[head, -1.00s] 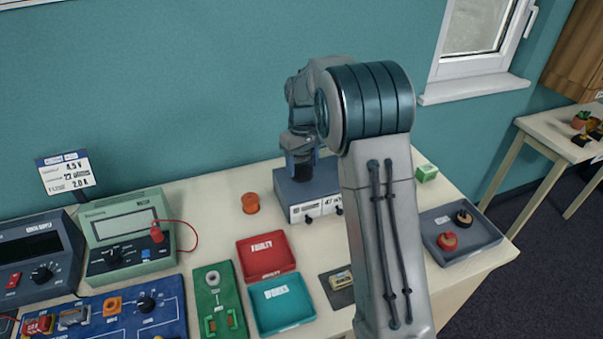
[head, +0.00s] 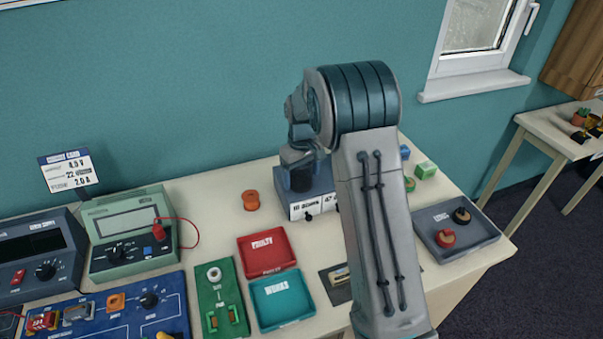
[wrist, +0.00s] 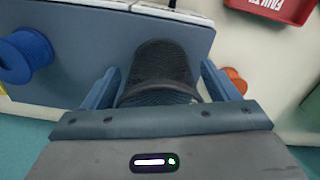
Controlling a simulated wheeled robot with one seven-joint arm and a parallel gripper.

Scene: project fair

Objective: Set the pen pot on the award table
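My gripper (wrist: 160,72) is shut on the dark mesh pen pot (wrist: 158,80), with a blue-grey finger on each side of it. In the head view my gripper (head: 300,160) points down, and the pen pot (head: 302,179) shows dark beneath it, over the blue-grey instrument box (head: 306,210). I cannot tell whether the pot touches the box.
A red tray (head: 268,268), a teal tray (head: 285,318) and an orange spool (head: 250,200) lie left of my arm.

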